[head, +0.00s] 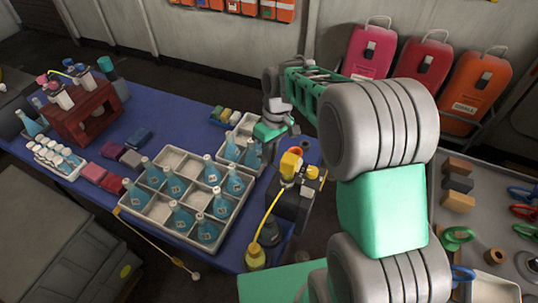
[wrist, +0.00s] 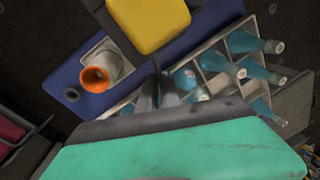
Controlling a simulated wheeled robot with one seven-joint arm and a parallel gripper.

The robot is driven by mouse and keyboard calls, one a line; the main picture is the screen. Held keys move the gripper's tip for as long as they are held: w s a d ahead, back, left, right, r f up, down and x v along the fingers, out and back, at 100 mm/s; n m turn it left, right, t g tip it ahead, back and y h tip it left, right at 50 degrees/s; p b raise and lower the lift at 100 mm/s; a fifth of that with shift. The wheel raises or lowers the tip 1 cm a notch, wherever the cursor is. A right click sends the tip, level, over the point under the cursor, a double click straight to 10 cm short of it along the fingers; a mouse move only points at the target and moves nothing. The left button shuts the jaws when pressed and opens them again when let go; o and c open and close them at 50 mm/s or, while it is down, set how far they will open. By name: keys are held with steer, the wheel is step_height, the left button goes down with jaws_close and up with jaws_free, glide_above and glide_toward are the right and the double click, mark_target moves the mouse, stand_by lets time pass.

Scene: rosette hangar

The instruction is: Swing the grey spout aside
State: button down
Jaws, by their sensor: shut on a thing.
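My gripper (wrist: 158,96) is shut on a thin dark grey piece, which I take to be the grey spout (wrist: 156,68), just below the yellow block (wrist: 150,24) in the wrist view. The fingers hide most of the spout. In the head view my gripper (head: 268,150) points down beside the dark dispenser (head: 290,203) with its yellow top (head: 290,164), at the right end of the blue table. The spout cannot be made out there.
Crates of blue bottles (head: 158,208) stand left of the dispenser. An orange-rimmed cup (wrist: 96,78) stands close to the gripper. A grey bench with tools (head: 480,225) lies to the right.

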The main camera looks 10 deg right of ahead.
steer(key=c, duration=1.5)
jaws_free()
steer(key=shift+c, duration=0.2)
steer(key=shift+r, duration=0.15)
step_height(320, 180, up, 8)
steer(key=d, duration=0.1)
steer(key=shift+w+f, duration=0.25)
steer(key=shift+w, duration=0.1)
